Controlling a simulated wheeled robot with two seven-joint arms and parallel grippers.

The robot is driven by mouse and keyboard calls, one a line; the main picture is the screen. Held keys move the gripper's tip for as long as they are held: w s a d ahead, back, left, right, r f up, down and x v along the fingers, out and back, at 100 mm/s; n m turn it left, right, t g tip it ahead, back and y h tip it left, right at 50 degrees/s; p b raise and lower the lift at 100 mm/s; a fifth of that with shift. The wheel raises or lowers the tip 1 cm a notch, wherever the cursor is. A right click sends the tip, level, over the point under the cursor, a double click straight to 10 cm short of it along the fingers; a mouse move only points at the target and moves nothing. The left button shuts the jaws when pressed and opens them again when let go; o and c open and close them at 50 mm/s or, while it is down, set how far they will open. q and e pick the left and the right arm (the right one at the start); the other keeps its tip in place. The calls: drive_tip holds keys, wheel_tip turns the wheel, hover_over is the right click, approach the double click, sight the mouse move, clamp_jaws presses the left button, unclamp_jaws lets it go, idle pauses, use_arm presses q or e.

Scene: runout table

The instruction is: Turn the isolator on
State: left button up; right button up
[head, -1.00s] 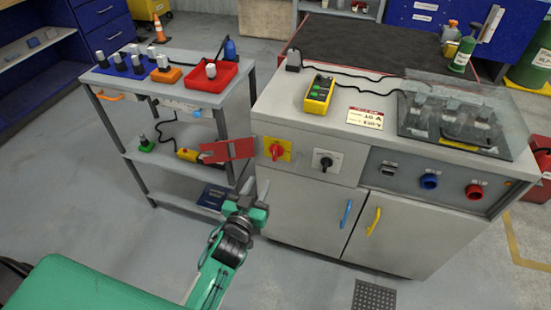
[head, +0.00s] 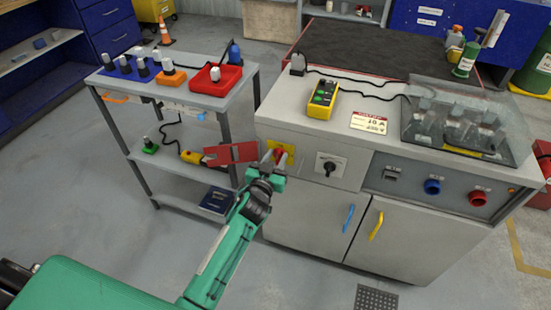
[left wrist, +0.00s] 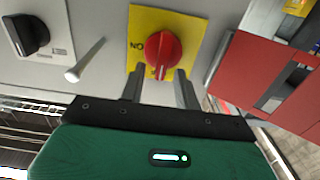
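The isolator is a red rotary knob on a yellow plate (head: 266,147) on the grey cabinet's front. In the left wrist view, the red knob (left wrist: 152,48) is unobstructed, with the word ON on the plate beside it and a white mark on its lower edge. My left gripper (head: 277,160) is in front of the isolator in the head view and partly covers it. In the left wrist view its two fingers (left wrist: 160,78) are apart with nothing between them, their tips just short of the knob. Contact is not visible. My right gripper is not in view.
A red plate (head: 232,153) sticks out just left of the isolator. A black rotary switch (head: 329,167) sits to its right. A pale rod (left wrist: 84,60) juts out between them. A shelf trolley (head: 190,98) stands at left. Open floor lies in front of the cabinet.

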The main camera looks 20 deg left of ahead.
use_arm(q)
clamp_jaws()
